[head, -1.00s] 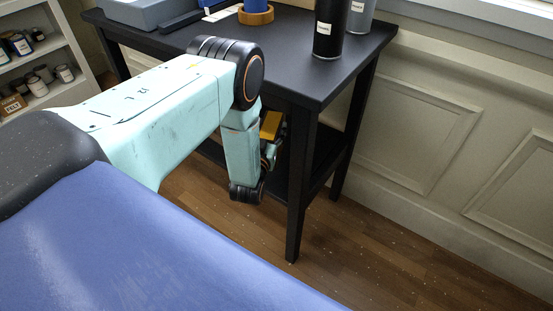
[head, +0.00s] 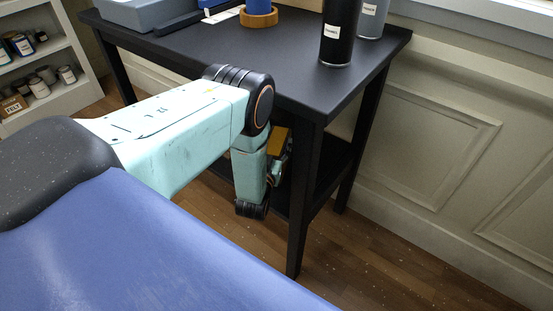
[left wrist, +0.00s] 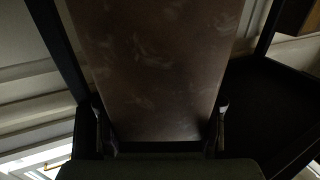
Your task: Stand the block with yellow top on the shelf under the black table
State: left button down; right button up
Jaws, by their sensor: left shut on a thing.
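My left gripper (head: 279,170) is beneath the black table (head: 310,60), mostly hidden behind my own arm in the head view. It is shut on the block with yellow top (head: 278,142), of which only part of the yellow face shows, beside the front table leg. In the left wrist view the block's brownish, smudged side (left wrist: 155,65) fills the middle, with a finger of my left gripper (left wrist: 160,115) on each side. The dark lower shelf (head: 326,172) lies under the tabletop. I cannot tell whether the block touches it. My right gripper is not in view.
The front table leg (head: 302,200) stands just right of my gripper. On the tabletop are a black bottle (head: 338,30), a grey bottle (head: 371,18), a blue item in a wooden ring (head: 258,15) and a grey box (head: 138,12). A white shelf unit (head: 45,60) stands left.

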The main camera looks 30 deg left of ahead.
pick_arm(q)
jog(key=shift+f, duration=0.55)
notch_tip(320, 180, down, 2)
jog(key=shift+f+b, duration=0.2)
jog(key=shift+b, duration=0.7)
jog(key=shift+f, duration=0.25)
jog(key=shift+c, duration=1.8)
grip_release()
jog(key=shift+f, duration=0.1)
